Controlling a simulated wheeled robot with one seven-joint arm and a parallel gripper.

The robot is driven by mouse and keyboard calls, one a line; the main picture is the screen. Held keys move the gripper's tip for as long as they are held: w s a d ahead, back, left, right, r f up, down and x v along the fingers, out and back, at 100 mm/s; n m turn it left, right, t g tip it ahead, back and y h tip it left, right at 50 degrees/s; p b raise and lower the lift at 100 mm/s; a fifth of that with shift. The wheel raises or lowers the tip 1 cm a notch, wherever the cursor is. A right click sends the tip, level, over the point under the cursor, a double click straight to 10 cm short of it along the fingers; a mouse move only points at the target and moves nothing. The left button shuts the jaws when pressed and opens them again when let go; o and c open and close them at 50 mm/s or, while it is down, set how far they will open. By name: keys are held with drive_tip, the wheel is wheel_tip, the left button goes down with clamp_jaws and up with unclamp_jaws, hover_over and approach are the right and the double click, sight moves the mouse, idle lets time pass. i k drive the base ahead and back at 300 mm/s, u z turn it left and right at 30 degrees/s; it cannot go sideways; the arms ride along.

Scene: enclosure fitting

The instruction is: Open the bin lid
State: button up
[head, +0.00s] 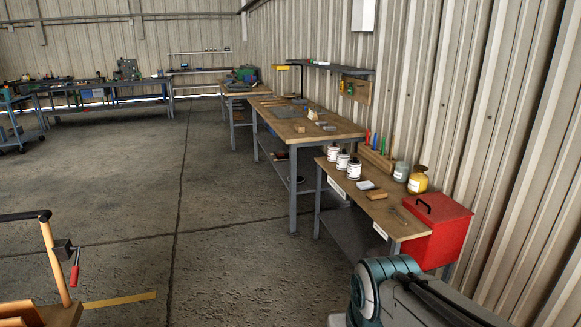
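A red bin (444,235) stands at the near right end of the low workbench, against the corrugated wall. Its sloping red lid (447,212) looks shut. A small black handle (423,203) sits at the lid's left edge. The inside of the bin is hidden. The bin's lower part is partly hidden by a teal and black machine-like part (385,290) in the bottom right foreground; I cannot tell whether it is part of my arm. My gripper does not show in the head view.
Longer workbenches (340,130) run along the wall behind. Open concrete floor (240,265) lies left of the bench. A wooden-handled item (55,260) stands bottom left.

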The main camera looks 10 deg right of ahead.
sight(437, 208)
drive_tip(key=i, duration=1.3)
drive_tip(key=z, duration=1.9)
drive_tip(key=i, duration=1.65)
